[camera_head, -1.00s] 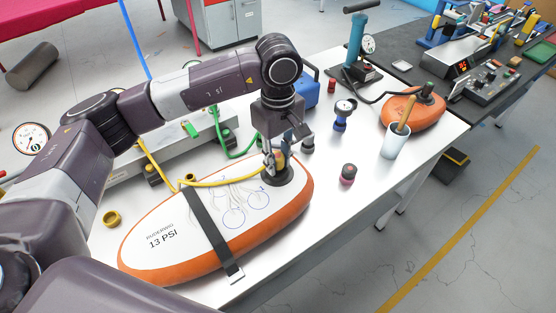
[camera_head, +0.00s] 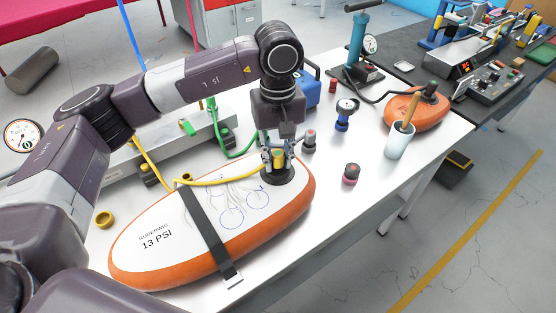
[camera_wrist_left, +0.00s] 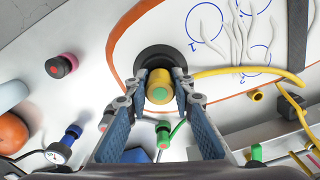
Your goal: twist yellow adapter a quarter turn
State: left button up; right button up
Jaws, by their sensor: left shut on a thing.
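The yellow adapter (camera_wrist_left: 159,84) has a green end and sits upright on the dark round valve base (camera_wrist_left: 152,56) at one end of the orange-edged white board. My left gripper (camera_head: 278,165) points down over that base and is shut on the adapter. In the left wrist view its two blue-padded fingers (camera_wrist_left: 160,95) stand on either side of the adapter. A yellow hose (camera_head: 222,183) runs from the adapter across the board (camera_head: 155,262). In the head view the fingers partly hide the adapter (camera_head: 278,156). My right gripper is not in view.
A dark strap (camera_head: 208,228) crosses the board. A red-topped dark cap (camera_head: 351,174), a grey-red fitting (camera_head: 309,141) and a blue gauge (camera_head: 344,113) stand to the right. A white cup (camera_head: 398,143) is farther right. The table's near right area is clear.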

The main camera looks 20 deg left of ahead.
aim_at(278, 154)
pick_arm(q)
jog(key=o, duration=1.2)
jog(key=shift+c, duration=0.2)
notch_tip(278, 154, up, 12)
